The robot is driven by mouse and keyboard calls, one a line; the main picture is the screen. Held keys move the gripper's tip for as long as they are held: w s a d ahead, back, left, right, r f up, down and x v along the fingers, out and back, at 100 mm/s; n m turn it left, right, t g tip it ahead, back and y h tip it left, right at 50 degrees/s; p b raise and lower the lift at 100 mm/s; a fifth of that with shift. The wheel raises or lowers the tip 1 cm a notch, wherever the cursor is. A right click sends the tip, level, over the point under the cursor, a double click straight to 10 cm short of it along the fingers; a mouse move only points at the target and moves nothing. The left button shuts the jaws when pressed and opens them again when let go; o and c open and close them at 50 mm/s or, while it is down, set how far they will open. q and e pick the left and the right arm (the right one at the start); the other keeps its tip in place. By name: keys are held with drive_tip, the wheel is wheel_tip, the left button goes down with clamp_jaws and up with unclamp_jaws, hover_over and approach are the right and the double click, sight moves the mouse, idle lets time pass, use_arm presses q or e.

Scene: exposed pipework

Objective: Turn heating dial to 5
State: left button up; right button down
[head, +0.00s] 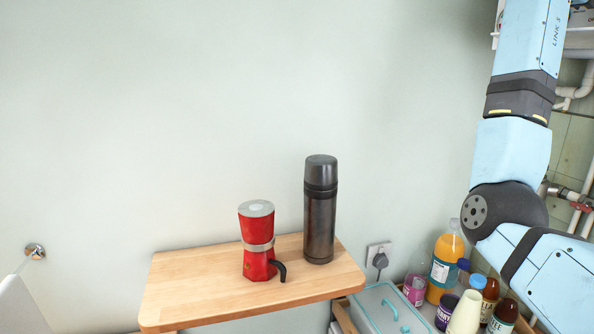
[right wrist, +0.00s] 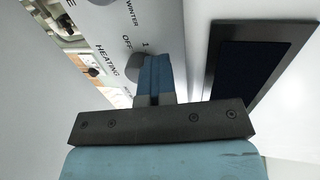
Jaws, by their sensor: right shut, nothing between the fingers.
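The heating dial (right wrist: 133,66) is a grey knob on a white panel (right wrist: 104,22) in the right wrist view. The printed words HEATING, OFF and WINTER and the number 1 show around it. My right gripper (right wrist: 154,62) is shut and empty, its blue fingers right beside the dial and covering part of it. I cannot tell whether they touch it. The dial's pointer and its higher numbers are hidden or out of view. In the head view my right arm rises along the right side, and its gripper is out of the picture. My left gripper is in neither view.
A dark-framed screen (right wrist: 262,55) lies right of my fingers. In the head view, a wooden shelf (head: 180,290) holds a red moka pot (head: 258,240) and a dark flask (head: 320,212). Several bottles, including an orange one (head: 445,265), stand below my right arm. Pipes (head: 574,90) run at the far right.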

drive_tip(key=shift+s+d, duration=0.1)
drive_tip(key=shift+s, duration=0.25)
idle(0.3)
drive_tip(key=shift+s, duration=0.3)
drive_tip(key=shift+s+d, duration=0.2)
drive_tip(key=shift+s, duration=0.2)
drive_tip(key=shift+s+f, duration=0.1)
idle(0.3)
drive_tip(key=shift+s+r, duration=0.1)
drive_tip(key=shift+r, duration=0.3)
drive_tip(key=shift+s+a, duration=0.3)
drive_tip(key=shift+a, duration=0.65)
drive_tip(key=shift+s+a, duration=0.3)
drive_tip(key=shift+a, duration=0.7)
drive_tip(key=shift+s+a, duration=0.3)
drive_tip(key=shift+a, duration=0.65)
